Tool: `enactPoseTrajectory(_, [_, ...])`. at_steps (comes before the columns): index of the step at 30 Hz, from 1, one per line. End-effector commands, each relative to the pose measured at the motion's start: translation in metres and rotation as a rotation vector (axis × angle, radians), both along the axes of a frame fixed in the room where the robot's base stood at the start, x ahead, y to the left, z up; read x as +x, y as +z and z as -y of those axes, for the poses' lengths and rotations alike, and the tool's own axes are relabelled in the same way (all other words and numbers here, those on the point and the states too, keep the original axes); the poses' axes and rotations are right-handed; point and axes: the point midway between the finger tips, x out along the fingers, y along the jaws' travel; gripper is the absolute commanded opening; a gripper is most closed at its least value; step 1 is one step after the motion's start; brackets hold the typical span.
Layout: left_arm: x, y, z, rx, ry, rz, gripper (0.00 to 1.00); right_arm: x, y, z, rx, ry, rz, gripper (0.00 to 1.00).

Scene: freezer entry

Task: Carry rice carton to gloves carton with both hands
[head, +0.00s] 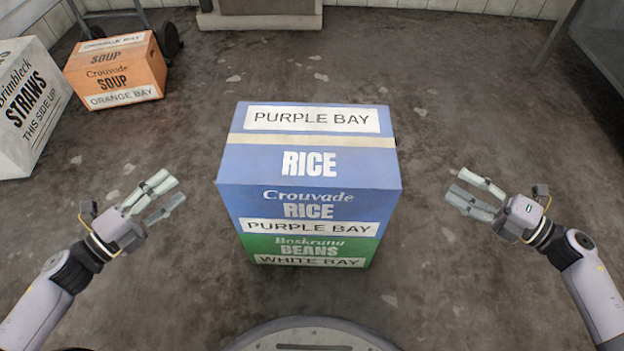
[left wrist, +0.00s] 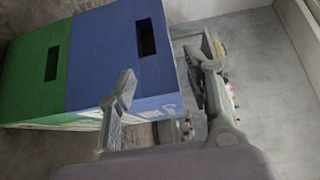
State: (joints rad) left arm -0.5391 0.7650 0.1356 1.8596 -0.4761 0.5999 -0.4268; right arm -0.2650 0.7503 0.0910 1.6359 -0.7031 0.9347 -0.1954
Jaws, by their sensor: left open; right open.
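The blue rice carton (head: 310,172) is stacked on the green beans carton (head: 306,248) in the middle of the head view. Its labels read "RICE" and "PURPLE BAY". My left gripper (head: 172,193) is open and empty, apart from the stack on its left side. My right gripper (head: 464,191) is open and empty, apart from the stack on its right side. In the left wrist view the rice carton (left wrist: 110,65) shows a dark hand slot in its side, and the green carton (left wrist: 30,80) shows one too. I see no carton labelled gloves.
An orange soup carton (head: 116,70) and a white straws carton (head: 28,108) stand at the left. A dark wheeled thing (head: 166,38) stands behind the soup carton. The floor around the stack is clear.

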Motion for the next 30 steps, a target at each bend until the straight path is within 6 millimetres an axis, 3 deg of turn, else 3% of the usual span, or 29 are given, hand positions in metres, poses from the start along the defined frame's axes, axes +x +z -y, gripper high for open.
enactPoseTrajectory(11, [0.009,0.002,0.008,-0.007,-0.002,0.003,0.47,0.007,0.002,-0.010,0.007,0.002,0.001,0.47])
enactPoseTrajectory(30, [0.104,0.003,0.083,-0.009,-0.001,0.005,0.47,0.082,0.003,-0.106,0.011,0.001,0.001,0.47])
